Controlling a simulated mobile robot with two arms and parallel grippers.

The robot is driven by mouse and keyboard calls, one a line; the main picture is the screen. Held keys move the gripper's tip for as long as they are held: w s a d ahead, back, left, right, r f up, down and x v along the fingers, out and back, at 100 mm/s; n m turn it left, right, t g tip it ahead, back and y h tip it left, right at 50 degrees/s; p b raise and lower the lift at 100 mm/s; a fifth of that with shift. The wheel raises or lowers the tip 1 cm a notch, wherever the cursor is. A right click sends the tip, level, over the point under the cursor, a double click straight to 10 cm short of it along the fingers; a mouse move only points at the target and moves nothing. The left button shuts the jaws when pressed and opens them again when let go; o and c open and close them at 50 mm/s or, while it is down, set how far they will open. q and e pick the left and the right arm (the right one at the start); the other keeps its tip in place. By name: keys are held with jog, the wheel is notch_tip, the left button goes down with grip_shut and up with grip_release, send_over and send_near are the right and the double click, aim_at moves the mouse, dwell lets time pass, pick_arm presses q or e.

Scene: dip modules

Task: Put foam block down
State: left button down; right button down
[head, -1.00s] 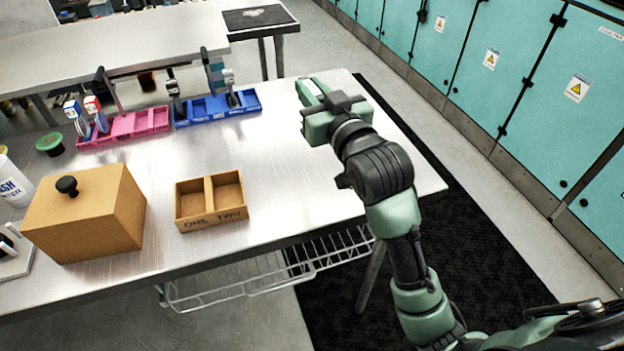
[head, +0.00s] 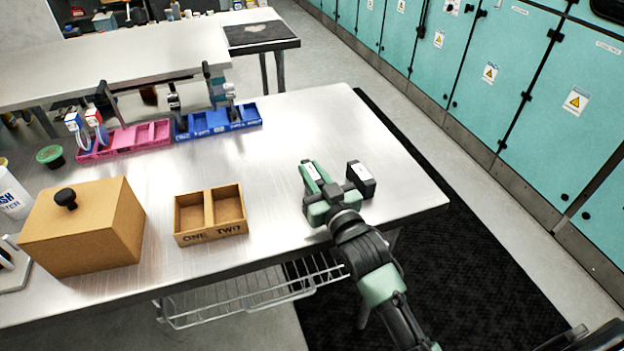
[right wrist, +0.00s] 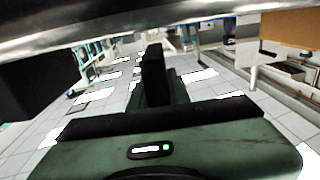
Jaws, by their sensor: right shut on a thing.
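My right gripper (head: 335,188) is over the right part of the metal table (head: 285,140), near its front edge and right of the wooden two-compartment tray. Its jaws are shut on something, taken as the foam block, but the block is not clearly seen. A dark box shape with a white top (head: 361,178) shows at the gripper's right side; I cannot tell whether it is the block or my hardware. In the right wrist view, the green gripper body (right wrist: 205,140) and a dark upright finger (right wrist: 153,75) show. Contact with the table cannot be told. My left gripper is not in view.
The wooden tray (head: 212,236) marked ONE and TWO is empty. A lidded tan box (head: 85,235) stands left of it. Pink (head: 126,138) and blue (head: 217,123) trays stand farther back. The table is bare between the wooden tray and my right gripper, and behind them.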

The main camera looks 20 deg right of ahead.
jog(key=shift+f, duration=1.1)
jog(key=shift+f, duration=0.1)
jog(key=shift+f, duration=0.15)
jog(key=c, duration=1.3)
grip_release()
jog(key=shift+c, duration=0.2)
